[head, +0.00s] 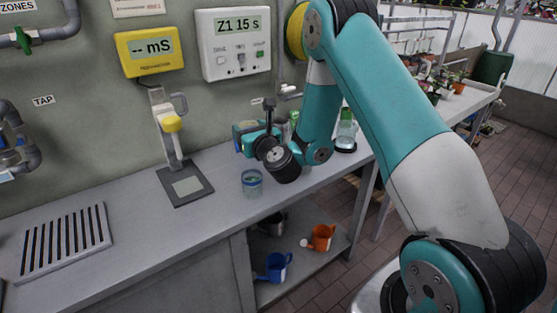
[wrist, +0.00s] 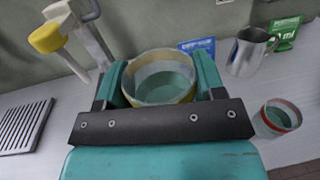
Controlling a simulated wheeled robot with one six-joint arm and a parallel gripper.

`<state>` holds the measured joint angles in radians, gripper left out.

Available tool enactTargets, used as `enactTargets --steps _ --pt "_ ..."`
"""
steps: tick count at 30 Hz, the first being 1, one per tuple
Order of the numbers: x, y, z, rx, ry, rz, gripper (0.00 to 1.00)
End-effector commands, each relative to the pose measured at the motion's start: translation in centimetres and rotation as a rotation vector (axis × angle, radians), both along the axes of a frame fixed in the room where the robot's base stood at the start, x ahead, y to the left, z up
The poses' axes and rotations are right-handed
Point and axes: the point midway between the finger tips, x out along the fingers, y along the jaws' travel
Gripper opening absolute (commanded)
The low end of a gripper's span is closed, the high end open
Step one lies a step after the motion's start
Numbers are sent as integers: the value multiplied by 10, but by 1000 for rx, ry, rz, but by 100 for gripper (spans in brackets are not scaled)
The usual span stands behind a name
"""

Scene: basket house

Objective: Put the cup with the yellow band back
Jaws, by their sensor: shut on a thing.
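My gripper (wrist: 161,80) is shut on the cup with the yellow band (wrist: 160,92) in the wrist view, one finger on each side of it. The cup is clear, looks upright and has a greenish inside. In the head view my gripper (head: 247,137) is over the back of the bench, and my arm largely hides the held cup. I cannot tell whether the cup touches the bench. A cup with a red band (wrist: 277,118) stands to the right of the gripper in the wrist view. Another clear cup with a bluish rim (head: 252,183) stands nearer the bench's front edge.
A probe stand (head: 172,135) with a dark base pad stands left of my gripper, and a slotted drain (head: 65,240) is further left. A metal mug (wrist: 249,50) and blue and green packets stand behind. The bench between pad and drain is clear.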

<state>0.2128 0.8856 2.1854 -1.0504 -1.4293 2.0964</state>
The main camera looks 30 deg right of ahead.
Motion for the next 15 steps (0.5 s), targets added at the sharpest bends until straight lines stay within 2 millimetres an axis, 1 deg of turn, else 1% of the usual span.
enactTargets --steps 1,3,6,9,11,14,15 --pt "1 -27 26 0 -1 -41 33" --pt "2 -53 36 -1 0 -79 33" --pt "1 -79 45 0 0 -117 33" --pt "-1 -92 46 -1 1 -134 33" --pt "-1 -95 43 -1 1 -138 33" --pt "-1 -96 30 0 1 -139 33" --pt "-1 -96 23 0 1 -138 33"
